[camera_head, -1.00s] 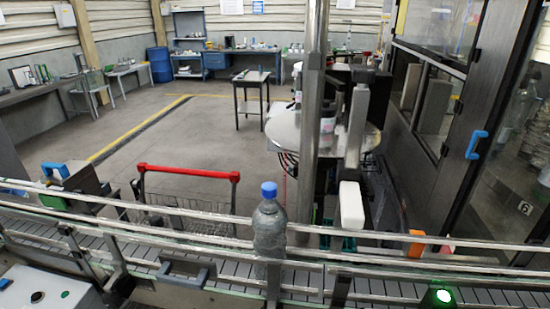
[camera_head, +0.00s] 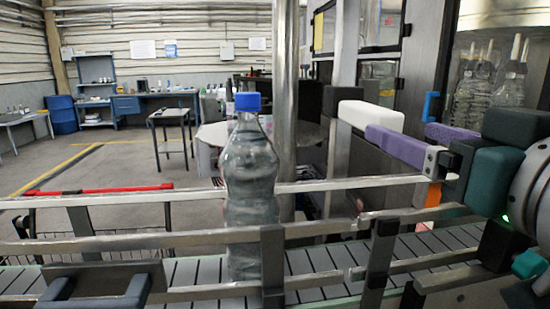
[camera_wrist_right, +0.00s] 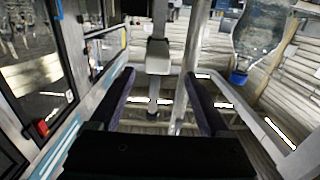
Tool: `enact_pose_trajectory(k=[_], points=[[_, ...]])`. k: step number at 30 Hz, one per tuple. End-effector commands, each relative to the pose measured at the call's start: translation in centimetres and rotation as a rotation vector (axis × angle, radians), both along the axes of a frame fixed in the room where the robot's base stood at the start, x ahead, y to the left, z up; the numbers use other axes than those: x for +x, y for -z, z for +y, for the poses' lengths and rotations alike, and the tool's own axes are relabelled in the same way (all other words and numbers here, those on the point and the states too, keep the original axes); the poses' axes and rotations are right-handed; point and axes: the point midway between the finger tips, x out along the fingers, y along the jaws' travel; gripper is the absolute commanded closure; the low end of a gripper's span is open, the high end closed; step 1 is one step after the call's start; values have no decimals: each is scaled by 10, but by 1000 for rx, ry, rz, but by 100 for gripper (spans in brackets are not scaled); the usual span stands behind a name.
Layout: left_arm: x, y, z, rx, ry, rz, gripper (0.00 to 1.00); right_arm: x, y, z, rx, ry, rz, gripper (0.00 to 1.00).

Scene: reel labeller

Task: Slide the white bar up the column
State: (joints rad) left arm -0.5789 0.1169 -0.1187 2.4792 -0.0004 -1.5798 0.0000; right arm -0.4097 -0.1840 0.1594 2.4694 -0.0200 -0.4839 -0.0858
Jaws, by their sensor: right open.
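The white bar (camera_head: 370,115) sticks out from the grey upright column (camera_head: 346,45), with a black block (camera_head: 343,100) at its back end. My right gripper (camera_head: 415,135) has come in from the right with purple fingers, open and empty, close to the near end of the bar. In the right wrist view, the white bar (camera_wrist_right: 158,60) shows between and beyond the two spread fingertips (camera_wrist_right: 160,75). A gap shows on each side of it there.
A clear bottle with a blue cap (camera_head: 250,165) stands on the conveyor (camera_head: 330,262), left of the bar. Metal guide rails (camera_head: 140,240) cross the front. A round steel pole (camera_head: 285,90) rises left of the column. A machine cabinet (camera_head: 425,60) stands behind the gripper.

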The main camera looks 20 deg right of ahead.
Motion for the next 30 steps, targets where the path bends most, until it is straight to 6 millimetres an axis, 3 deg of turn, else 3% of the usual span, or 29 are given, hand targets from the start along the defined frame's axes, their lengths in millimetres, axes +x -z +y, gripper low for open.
enact_pose_trajectory(k=[5,15,21,30], points=[[0,0,0,-2,1,-1,50,8,-3,-4,-6,10,-27,20],[0,-17,-1,-3,2,0,50,65,-5,-18,-5,9,-25,20],[0,-22,-1,-2,2,0,50,89,-3,-23,-4,8,-23,20],[0,-22,0,1,3,0,50,96,-1,-26,-5,9,-21,20]])
